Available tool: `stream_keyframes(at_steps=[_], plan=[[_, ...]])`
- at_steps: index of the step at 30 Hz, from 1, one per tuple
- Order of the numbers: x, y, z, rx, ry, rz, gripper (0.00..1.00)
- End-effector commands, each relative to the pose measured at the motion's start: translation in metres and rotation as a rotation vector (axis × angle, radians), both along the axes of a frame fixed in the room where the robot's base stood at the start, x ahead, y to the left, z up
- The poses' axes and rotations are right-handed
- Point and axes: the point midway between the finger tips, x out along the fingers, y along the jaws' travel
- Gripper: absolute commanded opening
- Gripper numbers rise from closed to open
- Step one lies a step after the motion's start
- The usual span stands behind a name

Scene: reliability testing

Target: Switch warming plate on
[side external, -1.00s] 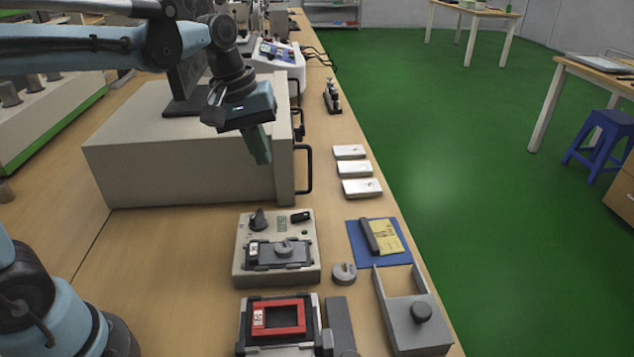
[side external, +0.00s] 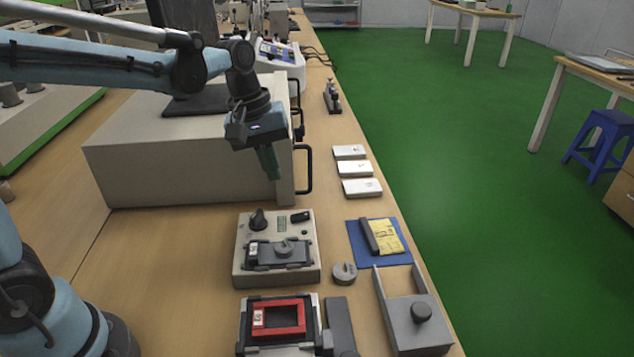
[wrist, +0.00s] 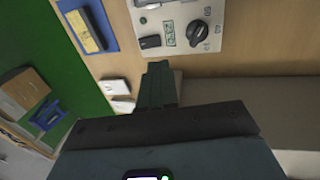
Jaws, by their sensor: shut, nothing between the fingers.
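The warming plate (side external: 240,272) is a beige box on the bench in front of the large beige cabinet. Its top carries a black round knob (side external: 257,219), a black rocker switch (side external: 300,216), a small green display (side external: 281,223) and a dark fixture with a round grey weight (side external: 284,247). In the wrist view the rocker switch (wrist: 150,42), display (wrist: 170,34) and knob (wrist: 197,33) show near the top. My gripper (side external: 274,176) is shut and empty, pointing down above and behind the plate, apart from it. Its fingers also show in the wrist view (wrist: 157,72). The switch's position cannot be read.
The large beige cabinet (side external: 190,150) with black handles stands behind the plate. Several white boxes (side external: 355,169) lie to the right, near a blue mat (side external: 362,259) with a yellow note. A red-framed fixture (side external: 278,318) and a grey forked block (side external: 415,330) are in front.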

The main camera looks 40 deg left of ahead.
Motion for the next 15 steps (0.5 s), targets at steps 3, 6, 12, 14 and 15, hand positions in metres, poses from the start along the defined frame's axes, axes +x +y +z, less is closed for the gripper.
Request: stream_keyframes(at_steps=[3,6,12,14,15], plan=[[0.003,-0.003,-0.019,0.000,0.000,-0.002,0.00],[0.005,-0.006,-0.035,0.000,0.000,-0.002,0.00],[0.010,-0.010,-0.065,0.001,-0.001,-0.001,0.00],[0.011,-0.011,-0.074,0.001,-0.001,-0.001,0.00],[0.012,-0.012,-0.078,0.001,-0.001,-0.001,0.00]])
